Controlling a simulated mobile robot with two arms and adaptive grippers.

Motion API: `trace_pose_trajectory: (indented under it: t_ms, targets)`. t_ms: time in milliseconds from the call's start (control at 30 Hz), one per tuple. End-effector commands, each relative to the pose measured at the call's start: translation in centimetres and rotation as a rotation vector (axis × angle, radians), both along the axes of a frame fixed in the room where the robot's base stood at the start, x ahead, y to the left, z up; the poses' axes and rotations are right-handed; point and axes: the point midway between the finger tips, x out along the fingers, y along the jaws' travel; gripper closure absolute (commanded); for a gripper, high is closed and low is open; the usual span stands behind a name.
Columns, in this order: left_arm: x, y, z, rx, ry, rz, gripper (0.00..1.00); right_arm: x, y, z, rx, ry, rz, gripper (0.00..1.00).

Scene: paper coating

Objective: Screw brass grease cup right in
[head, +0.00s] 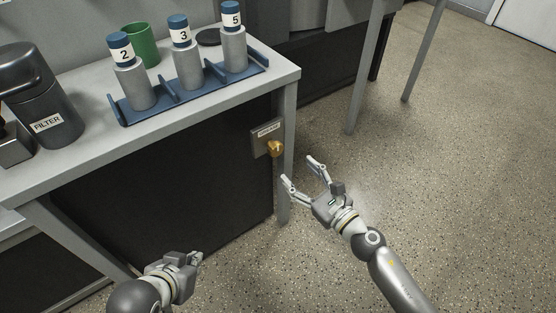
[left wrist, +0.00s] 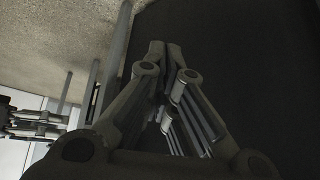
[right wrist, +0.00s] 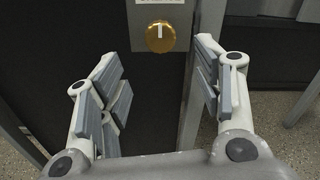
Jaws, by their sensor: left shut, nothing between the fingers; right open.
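The brass grease cup (head: 274,148) sits on a grey labelled plate (head: 262,138) fixed to the dark front panel near the table's right leg. In the right wrist view the cup (right wrist: 160,37) is a round gold knob with a pale upright mark on its face. It lies ahead, between and beyond my open right fingers. My right gripper (head: 302,172) is open and empty, just to the right of and below the cup, apart from it. My left gripper (head: 196,258) is shut and empty, low in front of the panel, well away from the cup.
Above on the table (head: 200,112), a blue rack (head: 205,88) holds several grey cylinders with numbered labels and blue caps. A green cup (head: 143,46) and a dark FILTER canister (head: 48,110) stand there too. The table leg (head: 285,190) is close beside the plate. Open floor (head: 450,170) lies right.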

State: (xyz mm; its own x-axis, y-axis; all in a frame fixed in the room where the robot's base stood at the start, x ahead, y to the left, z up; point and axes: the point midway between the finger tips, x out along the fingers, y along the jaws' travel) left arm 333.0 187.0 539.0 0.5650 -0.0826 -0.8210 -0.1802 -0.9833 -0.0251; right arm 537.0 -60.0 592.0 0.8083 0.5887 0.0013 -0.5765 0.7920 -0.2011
Motion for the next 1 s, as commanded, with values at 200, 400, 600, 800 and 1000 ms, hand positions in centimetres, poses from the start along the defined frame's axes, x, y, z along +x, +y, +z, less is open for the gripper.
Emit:
trace_pose_trajectory:
  t_ms: [200, 400, 600, 800, 1000]
  targets:
    - [-1.0, 0.4, -0.3, 0.011, 0.052, 0.004, 1.00, 2.5, 1.8, 0.3, 0.003, -0.001, -0.001, 0.40]
    - [-1.0, 0.3, -0.4, 0.011, 0.050, 0.004, 1.00, 5.6, 4.0, 0.2, 0.005, 0.001, -0.001, 0.40]
    - [0.1, 0.0, 0.0, -0.001, -0.003, 0.000, 1.00, 7.7, 5.6, 0.0, 0.004, 0.003, -0.001, 0.40]
    - [0.6, -0.2, 0.3, -0.007, -0.030, -0.003, 1.00, 8.4, 6.2, 0.0, 0.003, 0.004, 0.000, 0.40]
    - [0.7, -0.2, 0.3, -0.007, -0.032, -0.003, 1.00, 8.5, 6.2, 0.0, 0.004, 0.004, 0.000, 0.40]
